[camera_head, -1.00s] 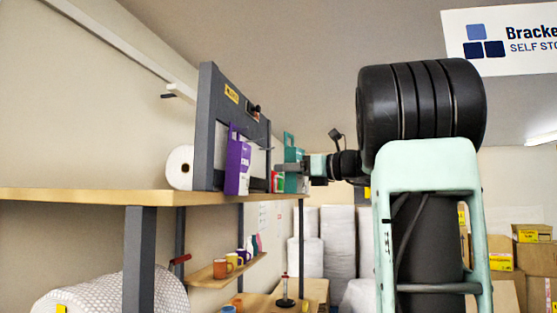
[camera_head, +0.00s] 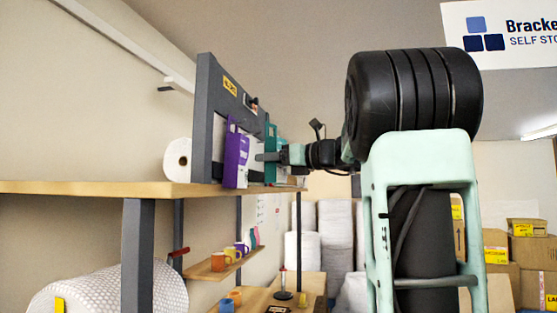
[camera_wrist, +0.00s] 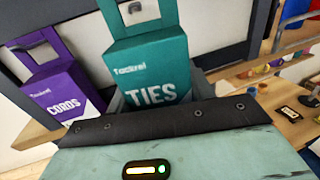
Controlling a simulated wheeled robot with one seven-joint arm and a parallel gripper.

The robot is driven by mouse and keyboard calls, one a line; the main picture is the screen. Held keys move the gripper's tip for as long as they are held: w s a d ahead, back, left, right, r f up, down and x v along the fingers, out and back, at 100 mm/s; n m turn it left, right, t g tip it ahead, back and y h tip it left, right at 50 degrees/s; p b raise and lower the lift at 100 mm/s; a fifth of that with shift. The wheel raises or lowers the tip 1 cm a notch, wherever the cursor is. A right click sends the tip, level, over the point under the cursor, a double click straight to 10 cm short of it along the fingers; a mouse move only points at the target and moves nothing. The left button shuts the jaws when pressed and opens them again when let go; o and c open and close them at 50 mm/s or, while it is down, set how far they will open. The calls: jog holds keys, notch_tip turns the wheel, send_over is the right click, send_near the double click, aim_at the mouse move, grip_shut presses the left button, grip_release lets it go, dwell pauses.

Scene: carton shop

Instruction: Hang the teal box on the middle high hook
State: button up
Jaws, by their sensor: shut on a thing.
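The teal box (camera_wrist: 148,72), marked TIES, has a hang tab with a slot at its top. It is upright in the wrist view, between the grey fingers of my gripper (camera_wrist: 158,100), which is shut on it. In the head view the teal box (camera_head: 270,146) is beside the grey hook frame (camera_head: 203,118), with my gripper (camera_head: 268,157) across it. A purple box (camera_head: 236,158) hangs upright at the frame, left of the teal box; the wrist view shows it marked CORDS (camera_wrist: 62,92). The middle high hook cannot be made out clearly; contact between tab and hook cannot be told.
The frame stands on a wooden shelf (camera_head: 90,188), with a white roll (camera_head: 178,160) beside it. A lower ledge (camera_head: 225,268) holds several mugs. Bubble wrap (camera_head: 75,295) is below the shelf. Cartons (camera_head: 528,250) stand far right.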

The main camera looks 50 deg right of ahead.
jog(key=w, duration=0.1)
jog(key=w+a, duration=0.1)
jog(key=w, duration=0.1)
jog(key=w+a, duration=0.1)
jog(key=shift+w+a+f+b, duration=0.1)
jog(key=shift+w+f+b, duration=0.05)
jog(key=shift+f+b, duration=0.2)
jog(key=shift+w+a+f, duration=0.1)
dwell(0.3)
jog(key=shift+f, duration=0.2)
dwell(0.4)
jog(key=o, duration=1.1)
jog(key=shift+f, duration=0.1)
jog(key=s+d+b, duration=0.3)
jog(key=s+b, duration=0.4)
jog(key=s, duration=1.1)
jog(key=shift+d+r+b, duration=0.15)
jog(key=shift+r+b, duration=0.2)
jog(key=shift+r, duration=0.05)
